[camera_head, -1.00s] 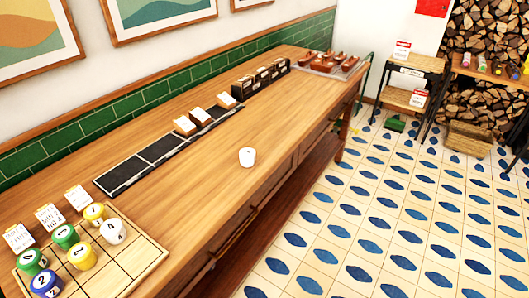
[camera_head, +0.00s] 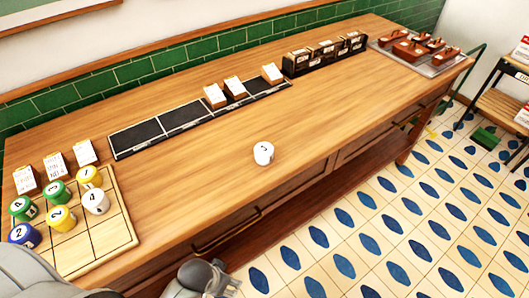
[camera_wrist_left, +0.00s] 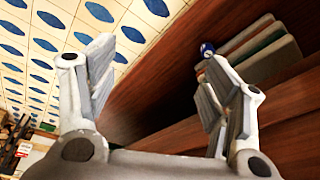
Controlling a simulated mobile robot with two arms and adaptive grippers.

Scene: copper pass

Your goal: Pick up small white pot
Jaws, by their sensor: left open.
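A small white pot (camera_head: 263,153) with a dark mark on it stands alone on the wooden counter (camera_head: 330,120), near its front edge. Another white pot (camera_head: 96,201) stands on the wooden grid tray (camera_head: 115,232) at the left. My left gripper (camera_head: 207,279) is at the bottom of the head view, in front of the counter and apart from both pots. In the left wrist view its two fingers (camera_wrist_left: 155,85) are spread with nothing between them. My right gripper is not in view.
Green, yellow and blue pots share the grid tray. White cards stand behind it. A black strip (camera_head: 160,132), card blocks, a dark box (camera_head: 325,53) and a metal tray (camera_head: 418,62) line the back. The counter around the lone pot is clear.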

